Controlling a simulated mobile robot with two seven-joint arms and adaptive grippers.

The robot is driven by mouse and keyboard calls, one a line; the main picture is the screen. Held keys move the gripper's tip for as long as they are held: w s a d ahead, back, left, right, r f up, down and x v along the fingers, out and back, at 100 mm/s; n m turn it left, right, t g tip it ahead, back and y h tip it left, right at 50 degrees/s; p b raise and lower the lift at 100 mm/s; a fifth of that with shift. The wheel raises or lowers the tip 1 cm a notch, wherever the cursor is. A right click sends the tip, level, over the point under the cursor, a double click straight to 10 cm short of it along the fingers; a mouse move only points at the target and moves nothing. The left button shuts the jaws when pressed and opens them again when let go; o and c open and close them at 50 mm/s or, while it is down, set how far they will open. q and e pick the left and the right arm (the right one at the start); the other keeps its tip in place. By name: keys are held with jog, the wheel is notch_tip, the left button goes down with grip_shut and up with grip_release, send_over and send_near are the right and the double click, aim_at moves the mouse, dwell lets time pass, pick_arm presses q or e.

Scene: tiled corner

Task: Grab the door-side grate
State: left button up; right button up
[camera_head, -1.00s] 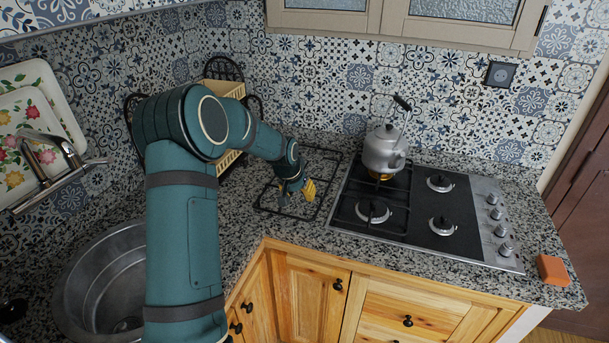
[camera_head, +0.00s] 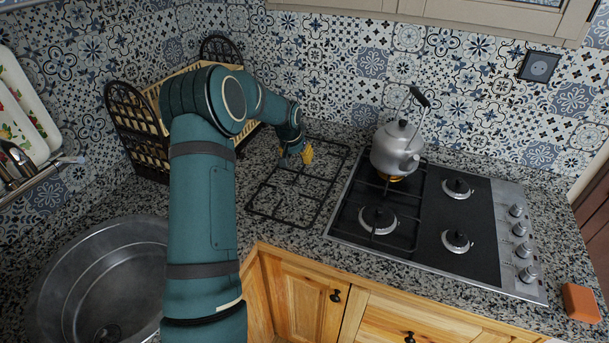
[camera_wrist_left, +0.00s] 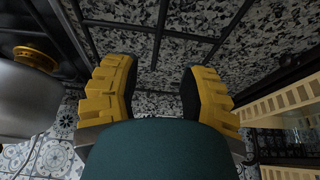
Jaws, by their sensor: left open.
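A loose black wire grate (camera_head: 334,188) lies flat on the granite counter, left of the stove. A second black grate (camera_head: 352,220) is on the stove's left half, under the kettle. The stove's right half, toward the door, bears no grate. My left gripper (camera_head: 296,155) has yellow fingers and is over the back part of the loose grate. In the left wrist view the gripper (camera_wrist_left: 160,85) is open and empty, with a grate bar (camera_wrist_left: 160,30) running beyond the gap between its fingers. I cannot tell whether the fingers touch the grate. My right gripper is not in view.
A grey kettle (camera_head: 396,148) stands at the stove's back left. A dish rack (camera_head: 137,125) stands behind my left arm. The sink (camera_head: 110,270) is at lower left. An orange block (camera_head: 581,302) lies at the counter's right end. Tiled walls close off the back.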

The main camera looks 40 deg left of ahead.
aim_at(303, 168)
pick_arm(q)
jog(key=shift+x, duration=4)
jog(key=shift+d, duration=0.2)
jog(key=shift+c, duration=0.4)
grip_shut()
jog(key=shift+r, duration=0.2)
